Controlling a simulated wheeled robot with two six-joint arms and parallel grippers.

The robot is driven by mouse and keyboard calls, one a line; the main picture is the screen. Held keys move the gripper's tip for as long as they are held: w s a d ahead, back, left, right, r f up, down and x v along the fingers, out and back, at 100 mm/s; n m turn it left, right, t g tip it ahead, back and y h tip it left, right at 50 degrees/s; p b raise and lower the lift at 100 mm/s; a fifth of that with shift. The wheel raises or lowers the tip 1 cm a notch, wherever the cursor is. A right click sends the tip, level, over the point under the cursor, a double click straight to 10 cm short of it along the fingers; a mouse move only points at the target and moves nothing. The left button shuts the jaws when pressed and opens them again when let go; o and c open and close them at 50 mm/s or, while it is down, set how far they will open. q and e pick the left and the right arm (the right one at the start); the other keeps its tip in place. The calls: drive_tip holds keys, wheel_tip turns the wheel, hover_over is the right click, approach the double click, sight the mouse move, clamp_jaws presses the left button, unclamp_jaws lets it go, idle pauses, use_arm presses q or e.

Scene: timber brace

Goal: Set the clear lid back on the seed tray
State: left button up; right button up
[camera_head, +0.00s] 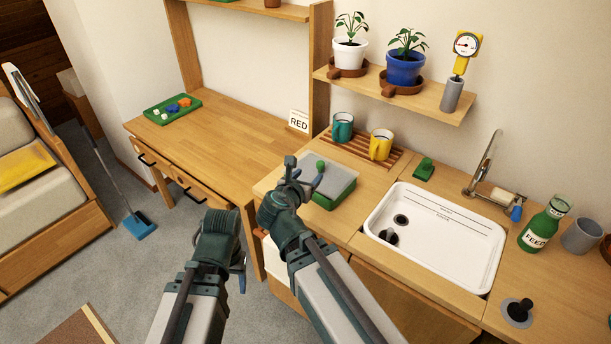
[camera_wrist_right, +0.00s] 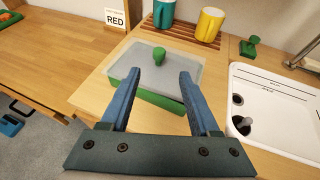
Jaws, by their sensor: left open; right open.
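The green seed tray (camera_wrist_right: 155,98) stands on the wooden counter left of the sink; it also shows in the head view (camera_head: 338,197). The clear lid (camera_wrist_right: 135,67) with a green knob (camera_wrist_right: 159,53) lies over the tray's top. I cannot tell whether it is fully seated; green tray wall shows below its front edge. My right gripper (camera_wrist_right: 172,73) is open and empty, with the knob beyond its fingertips, apart from them. In the head view, my right gripper (camera_head: 304,171) hides part of the lid. My left gripper (camera_head: 240,264) is open, low in front of the counter.
A white sink (camera_head: 440,232) lies right of the tray. A teal mug (camera_head: 342,127) and a yellow mug (camera_head: 381,145) stand on a slatted rack behind it. A RED card (camera_head: 299,121) stands behind left. The desk (camera_head: 220,137) at left is mostly clear.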

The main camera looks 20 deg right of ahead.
drive_tip(key=s+a+f+m+g+y, duration=0.3)
drive_tip(key=s+a+f+m+g, duration=0.2)
drive_tip(key=s+m, duration=0.4)
drive_tip(key=s+a+f+m+g+y, duration=0.3)
drive_tip(key=s+a+f+m+g, duration=0.3)
drive_tip(key=m, duration=1)
drive_tip(key=s+a+f, duration=0.1)
drive_tip(key=s+f, duration=0.1)
drive_tip(key=s, duration=0.1)
drive_tip(key=shift+a+f+y, duration=0.25)
drive_tip(key=shift+a+y, duration=0.05)
drive_tip(key=shift+a, duration=0.1)
drive_tip(key=shift+s, duration=0.1)
wheel_tip(320, 180, up, 8)
drive_tip(key=p, duration=0.8)
